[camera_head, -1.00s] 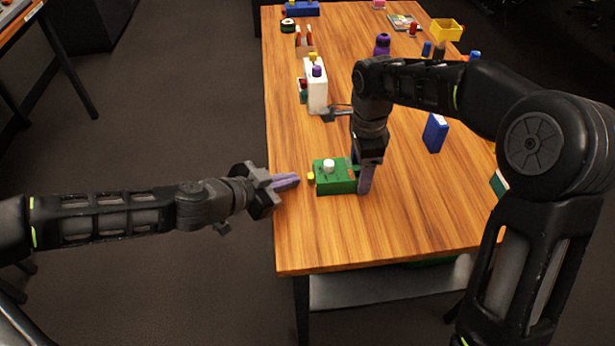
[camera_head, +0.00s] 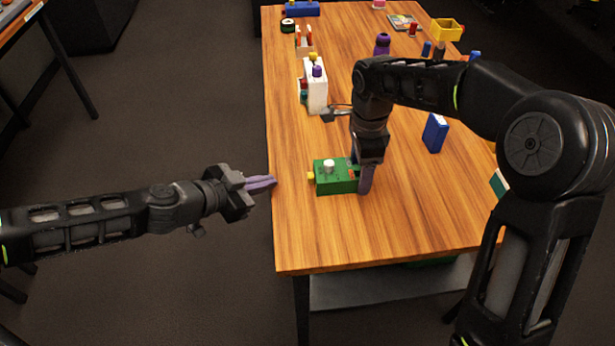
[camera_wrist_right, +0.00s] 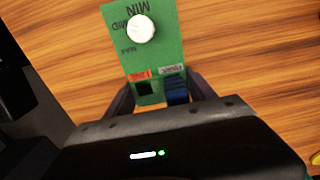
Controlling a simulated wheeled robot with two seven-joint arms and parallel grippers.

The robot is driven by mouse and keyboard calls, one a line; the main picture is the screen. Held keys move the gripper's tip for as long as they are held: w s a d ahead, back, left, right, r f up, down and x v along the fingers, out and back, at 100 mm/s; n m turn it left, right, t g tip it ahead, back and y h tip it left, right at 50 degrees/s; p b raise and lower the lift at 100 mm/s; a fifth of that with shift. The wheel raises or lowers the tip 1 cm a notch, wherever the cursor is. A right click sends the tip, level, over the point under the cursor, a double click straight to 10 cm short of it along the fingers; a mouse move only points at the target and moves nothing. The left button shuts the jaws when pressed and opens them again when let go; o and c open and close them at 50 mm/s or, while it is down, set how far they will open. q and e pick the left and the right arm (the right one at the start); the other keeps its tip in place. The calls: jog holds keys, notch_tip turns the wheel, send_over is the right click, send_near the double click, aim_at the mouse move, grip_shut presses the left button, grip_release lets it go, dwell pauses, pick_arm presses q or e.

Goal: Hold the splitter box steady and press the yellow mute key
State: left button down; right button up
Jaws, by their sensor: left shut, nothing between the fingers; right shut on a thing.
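The green splitter box (camera_head: 336,184) sits near the left edge of the wooden table, with a white knob (camera_head: 328,166) on top. The yellow mute key (camera_head: 310,176) sticks out of its left side. My right gripper (camera_head: 362,185) is shut on the right end of the box. In the right wrist view the box (camera_wrist_right: 143,62) lies between the fingers, with its knob and labels showing; the yellow key is not seen there. My left gripper (camera_head: 272,183) is shut and empty at the table's left edge, left of the yellow key and apart from it.
A white box (camera_head: 316,88) with coloured parts stands behind on the table (camera_head: 400,215). A blue box (camera_head: 435,133) stands to the right. A purple bottle (camera_head: 382,44) and a yellow bin (camera_head: 446,30) are farther back. The table's front is clear.

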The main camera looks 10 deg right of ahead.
pick_arm(q)
jog(key=shift+r, duration=0.1)
dwell(0.7)
jog(key=s+a+r, duration=0.4)
jog(key=a+r, duration=0.1)
jog(key=r, duration=0.1)
jog(key=shift+a+r, duration=0.25)
jog(key=shift+r, duration=0.1)
dwell(0.5)
jog(key=shift+s, duration=0.1)
pick_arm(e)
jog(key=o, duration=1.6)
notch_tip(320, 180, up, 12)
